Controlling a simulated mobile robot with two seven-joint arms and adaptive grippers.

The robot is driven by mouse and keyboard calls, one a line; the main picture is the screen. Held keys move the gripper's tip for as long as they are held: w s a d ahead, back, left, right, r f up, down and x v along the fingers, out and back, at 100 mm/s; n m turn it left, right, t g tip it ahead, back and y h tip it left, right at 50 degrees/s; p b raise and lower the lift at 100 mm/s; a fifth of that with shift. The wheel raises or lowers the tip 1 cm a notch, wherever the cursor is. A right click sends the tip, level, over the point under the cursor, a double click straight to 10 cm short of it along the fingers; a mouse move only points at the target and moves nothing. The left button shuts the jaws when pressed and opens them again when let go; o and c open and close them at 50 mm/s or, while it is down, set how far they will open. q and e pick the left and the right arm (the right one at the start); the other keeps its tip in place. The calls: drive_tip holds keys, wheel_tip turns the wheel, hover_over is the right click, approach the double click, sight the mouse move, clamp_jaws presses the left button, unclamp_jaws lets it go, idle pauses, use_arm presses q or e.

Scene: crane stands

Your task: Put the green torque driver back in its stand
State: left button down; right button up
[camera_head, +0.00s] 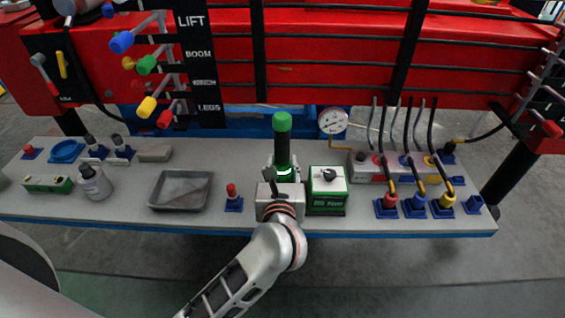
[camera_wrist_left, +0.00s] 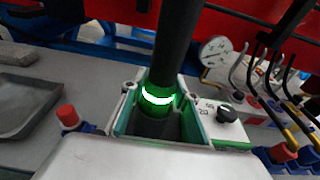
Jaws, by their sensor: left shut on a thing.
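My right gripper is out of view.
A green-and-white box with a black knob (camera_head: 328,190) is close right of the gripper. A red-topped piece in a blue base (camera_head: 233,200) and a grey tray (camera_head: 180,204) are left. Several cabled connectors (camera_head: 416,206) stand right. The red crane panel (camera_head: 330,60) rises behind.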

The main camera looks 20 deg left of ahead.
use_arm(q)
drive_tip(key=shift+f, duration=0.2)
drive_tip(key=c, duration=1.5)
unclamp_jaws()
drive_tip(key=shift+r, duration=0.15)
drive_tip(key=shift+o, duration=0.2)
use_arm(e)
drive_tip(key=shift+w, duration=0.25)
use_arm(q)
drive_tip(key=shift+f, duration=0.25)
drive_tip(key=shift+s+d+r, duration=0.1)
drive_tip(key=shift+s, duration=0.15)
drive_tip(key=shift+v, duration=0.95)
drive_tip(key=shift+p+v, duration=0.4)
drive_tip(key=shift+v, duration=0.75)
drive_tip(key=shift+s, duration=0.15)
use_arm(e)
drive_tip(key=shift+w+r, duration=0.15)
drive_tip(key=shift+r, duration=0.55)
